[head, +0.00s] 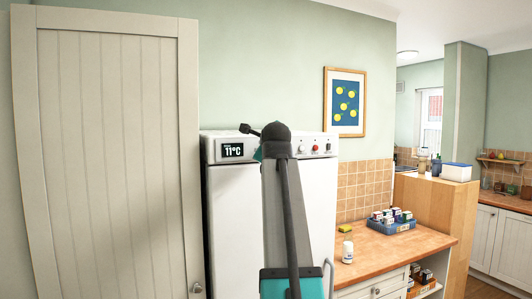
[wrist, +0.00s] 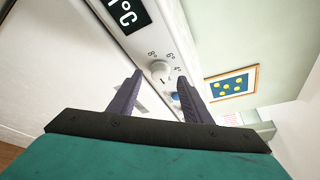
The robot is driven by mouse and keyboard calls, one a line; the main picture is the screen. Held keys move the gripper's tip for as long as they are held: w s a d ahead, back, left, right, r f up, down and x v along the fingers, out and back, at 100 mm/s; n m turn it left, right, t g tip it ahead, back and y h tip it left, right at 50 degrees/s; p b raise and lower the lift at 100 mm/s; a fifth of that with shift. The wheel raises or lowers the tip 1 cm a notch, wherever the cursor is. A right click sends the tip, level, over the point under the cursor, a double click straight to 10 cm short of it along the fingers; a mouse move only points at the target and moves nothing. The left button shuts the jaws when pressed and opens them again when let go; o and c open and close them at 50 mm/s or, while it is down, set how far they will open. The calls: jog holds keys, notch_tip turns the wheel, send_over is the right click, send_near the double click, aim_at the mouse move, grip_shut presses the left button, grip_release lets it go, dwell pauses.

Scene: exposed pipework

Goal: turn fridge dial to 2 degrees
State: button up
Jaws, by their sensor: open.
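The white fridge (head: 228,220) stands beside the door, and its display (head: 232,150) reads 11°C. Part of the display (wrist: 125,14) also shows at the top of the wrist view. The round white dial (wrist: 160,71) is on the fridge's front panel, with small degree marks around it; 8° and 6° seem legible. I cannot tell which mark the dial points to. My gripper (wrist: 160,77) is open, its two dark fingers apart on either side of the dial in the picture. Contact cannot be told. In the head view my arm hides the dial and the gripper fingers.
A red button (head: 315,149) and small knobs sit on the panel right of my arm. A wooden counter (head: 400,245) to the right holds a blue crate (head: 391,227) of small jars and a white bottle (head: 347,252). A closed panelled door (head: 110,150) fills the left.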

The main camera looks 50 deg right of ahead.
jog(key=p+v, duration=0.1)
jog(key=v, duration=0.9)
jog(key=shift+s+a, duration=0.25)
jog(key=shift+r, duration=0.15)
dwell(0.5)
